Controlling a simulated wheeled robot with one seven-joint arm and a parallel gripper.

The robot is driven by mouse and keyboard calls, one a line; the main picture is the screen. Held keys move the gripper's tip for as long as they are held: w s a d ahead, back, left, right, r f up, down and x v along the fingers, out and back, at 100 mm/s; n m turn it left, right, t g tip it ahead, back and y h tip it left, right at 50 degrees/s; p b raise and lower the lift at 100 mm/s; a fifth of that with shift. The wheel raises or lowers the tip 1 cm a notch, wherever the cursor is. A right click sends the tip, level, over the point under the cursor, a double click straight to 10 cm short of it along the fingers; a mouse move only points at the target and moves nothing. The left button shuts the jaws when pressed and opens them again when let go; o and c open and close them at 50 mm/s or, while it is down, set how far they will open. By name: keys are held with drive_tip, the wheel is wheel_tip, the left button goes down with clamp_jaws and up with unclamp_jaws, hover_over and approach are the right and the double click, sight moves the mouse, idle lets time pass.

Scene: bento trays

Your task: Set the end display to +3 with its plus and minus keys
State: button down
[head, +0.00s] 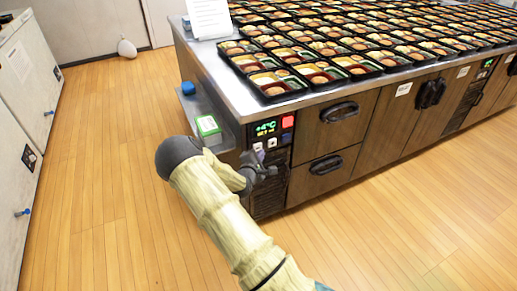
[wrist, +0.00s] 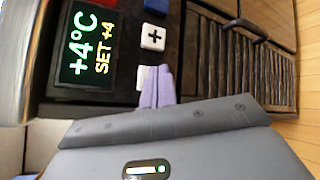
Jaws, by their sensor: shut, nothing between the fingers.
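The end display (head: 266,128) is lit on the dark panel at the counter's end. In the wrist view the display (wrist: 83,45) stands turned on its side and reads +4°C, SET +4. The white plus key (wrist: 152,37) is in clear view beside it. A second white key (wrist: 146,76), at the minus key's place, is partly hidden behind my fingertips, so its sign cannot be read. My gripper (wrist: 160,80) is shut and empty, its pale purple fingertips over that key. Whether they touch it I cannot tell. The gripper (head: 262,160) is in front of the panel in the head view.
A red key (head: 288,121) and a blue key (head: 287,138) sit right of the display. A green-and-white box (head: 208,127) and a blue item (head: 188,88) rest on the side ledge. Many bento trays (head: 273,83) cover the counter.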

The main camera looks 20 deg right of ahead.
drive_tip(key=shift+w, duration=0.4)
drive_tip(key=shift+w, duration=0.45)
idle(0.7)
drive_tip(key=shift+s, duration=0.9)
drive_tip(key=shift+p, duration=0.3)
drive_tip(key=s+p, duration=0.1)
drive_tip(key=s, duration=0.4)
idle(1.7)
